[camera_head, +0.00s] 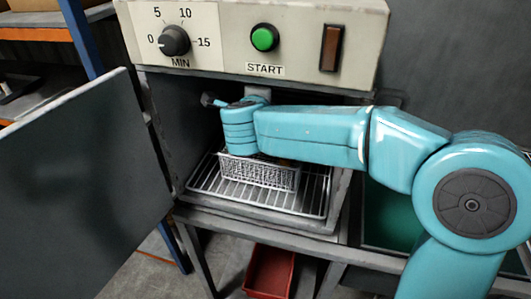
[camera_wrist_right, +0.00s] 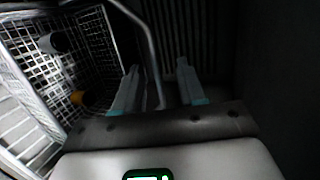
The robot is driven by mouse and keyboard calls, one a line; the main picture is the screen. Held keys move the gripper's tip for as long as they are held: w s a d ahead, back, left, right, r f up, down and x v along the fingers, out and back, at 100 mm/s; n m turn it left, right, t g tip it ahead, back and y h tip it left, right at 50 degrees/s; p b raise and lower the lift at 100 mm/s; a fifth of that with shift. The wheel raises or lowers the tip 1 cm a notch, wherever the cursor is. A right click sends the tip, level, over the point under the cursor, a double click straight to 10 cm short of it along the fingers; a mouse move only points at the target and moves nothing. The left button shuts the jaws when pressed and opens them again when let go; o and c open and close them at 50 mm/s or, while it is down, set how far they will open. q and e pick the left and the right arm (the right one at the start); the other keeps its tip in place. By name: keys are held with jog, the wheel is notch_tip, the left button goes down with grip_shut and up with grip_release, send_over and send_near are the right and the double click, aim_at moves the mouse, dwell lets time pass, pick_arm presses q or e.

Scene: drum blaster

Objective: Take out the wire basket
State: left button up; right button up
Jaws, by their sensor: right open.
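The wire basket (camera_head: 258,174) sits on a wire rack inside the open blaster chamber. In the right wrist view the basket (camera_wrist_right: 95,40) fills the left side, with a grey part (camera_wrist_right: 57,42) and an orange part (camera_wrist_right: 77,98) in it. Its bent metal handle (camera_wrist_right: 150,50) runs down between my finger lines. My right gripper (camera_wrist_right: 157,66) is open, its two fingers apart on either side of the handle's lower stretch; contact cannot be told. In the head view my right arm reaches into the chamber above the basket and its fingers are hidden. My left gripper is not in view.
The chamber door (camera_head: 75,190) stands open at left. The control panel (camera_head: 290,38), with timer knob and green START button, overhangs the opening. The wire rack (camera_head: 315,195) lies under the basket. A red bin (camera_head: 270,272) is below; a green-lined tray (camera_head: 392,215) is at right.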

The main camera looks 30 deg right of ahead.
jog(key=x, duration=0.5)
jog(key=shift+s+d+f, duration=0.15)
jog(key=shift+s+f, duration=0.05)
jog(key=shift+f, duration=0.1)
grip_shut()
dwell(1.0)
jog(key=shift+w+r, duration=0.1)
jog(key=shift+r, duration=0.05)
